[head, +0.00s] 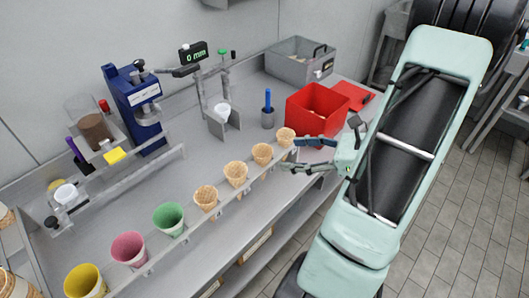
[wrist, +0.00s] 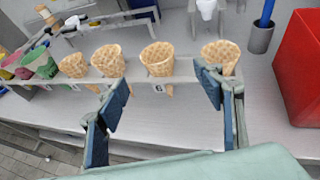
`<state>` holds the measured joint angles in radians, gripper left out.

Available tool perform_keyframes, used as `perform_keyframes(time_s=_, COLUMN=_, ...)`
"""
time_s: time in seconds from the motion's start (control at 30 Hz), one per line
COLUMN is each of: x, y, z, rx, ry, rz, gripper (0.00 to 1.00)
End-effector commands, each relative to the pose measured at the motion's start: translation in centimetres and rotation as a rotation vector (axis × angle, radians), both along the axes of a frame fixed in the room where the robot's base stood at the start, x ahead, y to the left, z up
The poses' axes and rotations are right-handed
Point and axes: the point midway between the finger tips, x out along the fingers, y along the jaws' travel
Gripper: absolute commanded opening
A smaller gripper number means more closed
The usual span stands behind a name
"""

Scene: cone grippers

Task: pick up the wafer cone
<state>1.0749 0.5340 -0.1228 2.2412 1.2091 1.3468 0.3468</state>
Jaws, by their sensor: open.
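Several tan wafer cones stand upright in a row in a rail along the table's front edge. In the head view they run from the near one (head: 206,197) to the far one (head: 285,136) beside my gripper (head: 291,154). In the wrist view my gripper (wrist: 163,80) is open and empty, its blue-grey fingers spread wide. One wafer cone (wrist: 157,57) shows between the fingertips, beyond them. The rightmost wafer cone (wrist: 221,55) is partly hidden behind the right finger. Whether any finger touches a cone I cannot tell.
Green (head: 168,217), pink (head: 129,248) and yellow (head: 85,281) cups stand in the same rail. A red bin (head: 316,110) stands close to my gripper at the far end. A blue device (head: 137,105) and a gauge (head: 193,53) stand further back.

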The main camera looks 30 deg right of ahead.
Motion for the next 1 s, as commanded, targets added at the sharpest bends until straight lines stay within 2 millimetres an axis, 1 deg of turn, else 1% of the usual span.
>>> perform_keyframes(time_s=0.1, x=1.4, y=1.3, z=-0.4, rx=0.014, ry=-0.007, rz=-0.001, gripper=0.62)
perform_keyframes(time_s=0.2, x=2.6, y=2.1, z=-1.1, rx=0.012, ry=-0.004, rz=-0.001, gripper=0.62)
perform_keyframes(time_s=0.3, x=3.4, y=2.8, z=-1.6, rx=0.009, ry=-0.005, rz=-0.001, gripper=0.62)
perform_keyframes(time_s=0.47, x=4.2, y=3.4, z=-2.0, rx=0.008, ry=-0.003, rz=-0.002, gripper=0.62)
perform_keyframes(time_s=0.7, x=6.7, y=5.6, z=-3.1, rx=0.009, ry=-0.002, rz=0.0, gripper=0.62)
perform_keyframes(time_s=0.8, x=7.4, y=6.0, z=-3.5, rx=0.007, ry=-0.003, rz=-0.002, gripper=0.62)
perform_keyframes(time_s=1.0, x=7.6, y=6.1, z=-3.6, rx=0.006, ry=-0.003, rz=-0.002, gripper=0.62)
